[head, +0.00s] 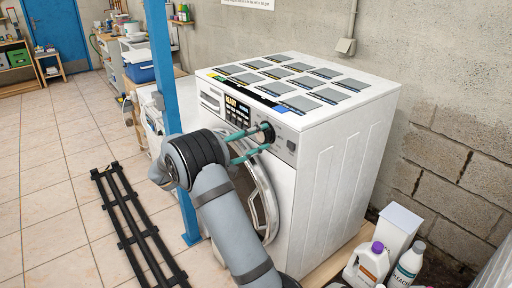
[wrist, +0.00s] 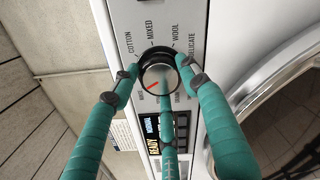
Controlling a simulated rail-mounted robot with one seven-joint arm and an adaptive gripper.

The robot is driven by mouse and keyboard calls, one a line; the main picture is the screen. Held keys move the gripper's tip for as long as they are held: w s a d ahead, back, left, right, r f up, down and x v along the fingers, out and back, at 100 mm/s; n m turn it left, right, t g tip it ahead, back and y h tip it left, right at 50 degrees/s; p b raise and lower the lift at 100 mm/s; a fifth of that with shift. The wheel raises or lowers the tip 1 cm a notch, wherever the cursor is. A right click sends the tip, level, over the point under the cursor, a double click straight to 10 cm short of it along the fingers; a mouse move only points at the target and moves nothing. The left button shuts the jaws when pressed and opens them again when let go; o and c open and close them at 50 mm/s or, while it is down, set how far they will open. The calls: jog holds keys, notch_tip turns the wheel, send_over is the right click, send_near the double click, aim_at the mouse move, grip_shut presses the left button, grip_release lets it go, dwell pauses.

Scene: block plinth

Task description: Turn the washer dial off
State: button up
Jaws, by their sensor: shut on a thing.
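The washer dial (wrist: 158,79) is a round silver knob with a dark rim and a red pointer mark, on the white front panel. Labels such as COTTON, MIXED, WOOL and DELICATE ring it. The red mark points to the lower left in the wrist view, near a small label I cannot read surely. My gripper (wrist: 161,82) has teal fingers closed around the dial, one on the left, one on the right and one below. In the head view the dial (head: 267,132) shows at the washer's upper right front, with my gripper (head: 259,141) on it.
The white washer (head: 338,190) has a lit display (head: 237,109) left of the dial and a round door (head: 264,195) below. A blue post (head: 165,80) stands at left. Bottles (head: 372,264) and a white box stand at lower right. Dark rails (head: 125,215) lie on the tiled floor.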

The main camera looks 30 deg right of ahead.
jog(key=m+b, duration=0.1)
jog(key=b, duration=0.1)
jog(key=m+b, duration=0.2)
jog(key=shift+f, duration=0.25)
jog(key=shift+r+m+b, duration=0.1)
jog(key=shift+m+b, duration=0.9)
jog(key=shift+m, duration=0.1)
jog(key=shift+s+r+m, duration=0.1)
jog(key=shift+m, duration=0.2)
jog(key=o, duration=1.1)
jog(key=shift+o, duration=0.2)
jog(key=v, duration=1.2)
